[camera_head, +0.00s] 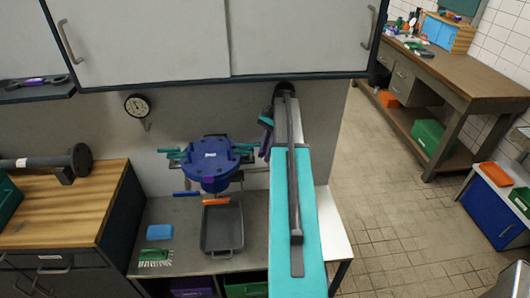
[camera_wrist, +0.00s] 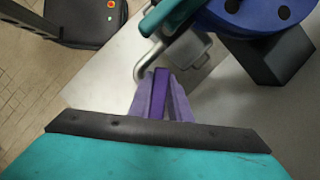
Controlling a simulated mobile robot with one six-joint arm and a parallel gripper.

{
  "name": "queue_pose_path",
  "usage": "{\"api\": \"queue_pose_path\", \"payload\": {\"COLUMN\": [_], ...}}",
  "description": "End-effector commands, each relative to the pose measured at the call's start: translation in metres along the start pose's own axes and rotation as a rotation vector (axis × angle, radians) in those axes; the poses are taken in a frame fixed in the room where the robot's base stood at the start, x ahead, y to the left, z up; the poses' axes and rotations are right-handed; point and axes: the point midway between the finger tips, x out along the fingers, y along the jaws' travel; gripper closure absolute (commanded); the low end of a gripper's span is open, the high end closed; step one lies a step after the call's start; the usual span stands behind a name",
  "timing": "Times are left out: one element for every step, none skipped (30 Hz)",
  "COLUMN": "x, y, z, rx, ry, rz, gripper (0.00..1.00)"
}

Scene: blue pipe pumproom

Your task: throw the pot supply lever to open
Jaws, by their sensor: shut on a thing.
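My gripper (camera_wrist: 160,98) shows in the wrist view with its two grey-purple fingers closed on a purple lever (camera_wrist: 161,90). The lever is a narrow bar running between the fingers, just below a bent grey pipe (camera_wrist: 148,58). In the head view my gripper (camera_head: 265,142) is partly hidden behind my teal arm, just right of the blue pot (camera_head: 211,158). The pot has a round bolted lid, and its edge also shows at the upper right of the wrist view (camera_wrist: 255,14). I cannot read a label or an open mark on the lever.
A grey tray (camera_head: 222,228), a blue sponge (camera_head: 160,232) and a green brush (camera_head: 155,255) lie on the bench below the pot. A blue bar (camera_head: 186,194) and an orange bar (camera_head: 216,201) sit under it. A gauge (camera_head: 137,105) is on the wall; cabinets (camera_head: 150,40) hang above.

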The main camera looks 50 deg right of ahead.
Motion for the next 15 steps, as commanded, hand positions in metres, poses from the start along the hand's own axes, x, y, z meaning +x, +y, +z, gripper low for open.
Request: {"api": "queue_pose_path", "payload": {"x": [0.0006,0.0006,0.0007,0.0007,0.0008,0.0008,0.0008,0.0008,0.0008,0.0007,0.0007,0.0007,0.0007,0.0007,0.0006], "y": [-0.0007,-0.0006,-0.0005,-0.0004,-0.0004,-0.0004,-0.0004,-0.0004,-0.0003,0.0000,0.0000,0.0001,0.0001,0.0002,0.0002], "z": [0.0019,0.0019,0.0020,0.0020,0.0021,0.0021,0.0021,0.0022,0.0020,0.0018,0.0018,0.0018,0.0018,0.0016,0.0014], "rx": [-0.008,-0.010,-0.011,-0.012,-0.012,-0.012,-0.012,-0.012,-0.011,-0.010,-0.010,-0.010,-0.010,-0.010,-0.009], "ry": [-0.004,-0.004,-0.004,-0.004,-0.004,-0.004,-0.004,-0.004,-0.005,-0.005,-0.005,-0.005,-0.005,-0.005,-0.004], "rz": [0.003,0.003,0.004,0.004,0.004,0.004,0.004,0.004,0.004,0.004,0.004,0.004,0.003,0.003,0.003], "gripper": [1.00,1.00,1.00,1.00,1.00,1.00,1.00,1.00,1.00,1.00,1.00,0.81,0.76,0.71,0.64]}}
